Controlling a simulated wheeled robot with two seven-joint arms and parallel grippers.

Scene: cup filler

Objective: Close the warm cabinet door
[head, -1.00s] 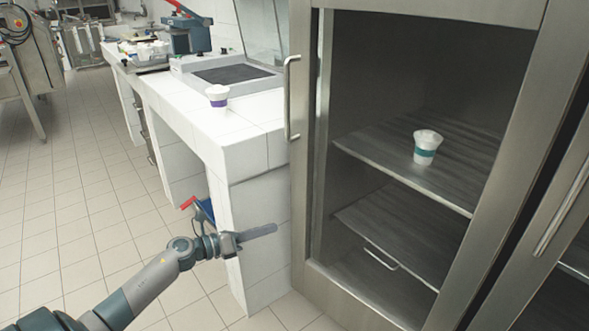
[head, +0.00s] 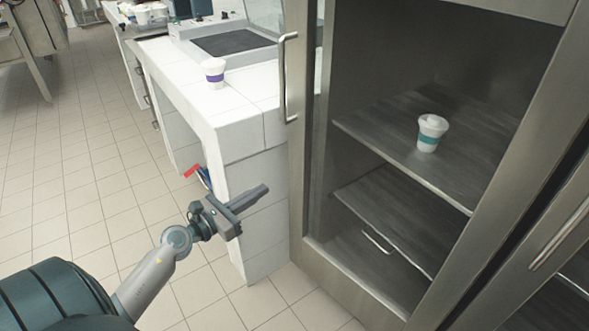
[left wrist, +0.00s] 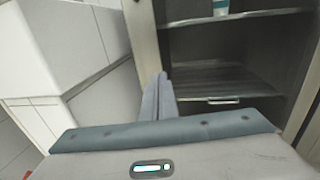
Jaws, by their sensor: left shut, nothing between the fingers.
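The warm cabinet's metal-framed door (head: 302,190) fills the right half of the head view, with a vertical bar handle (head: 289,78) on its left stile. A light strip shows between this stile and the cabinet's inner post, so the door looks ajar; how far I cannot tell. My left gripper (head: 262,189) is shut and empty, left of the door and below its handle, apart from it, in front of the white counter. In the left wrist view its fingers (left wrist: 158,92) point toward the door frame (left wrist: 145,40). My right gripper is out of view.
A white tiled counter (head: 240,130) stands left of the cabinet, with a purple-banded cup (head: 214,72) on it. A teal-banded cup (head: 431,133) stands on a cabinet shelf (head: 400,120). Another handled door (head: 560,232) is at right. Tiled floor (head: 80,190) is clear at left.

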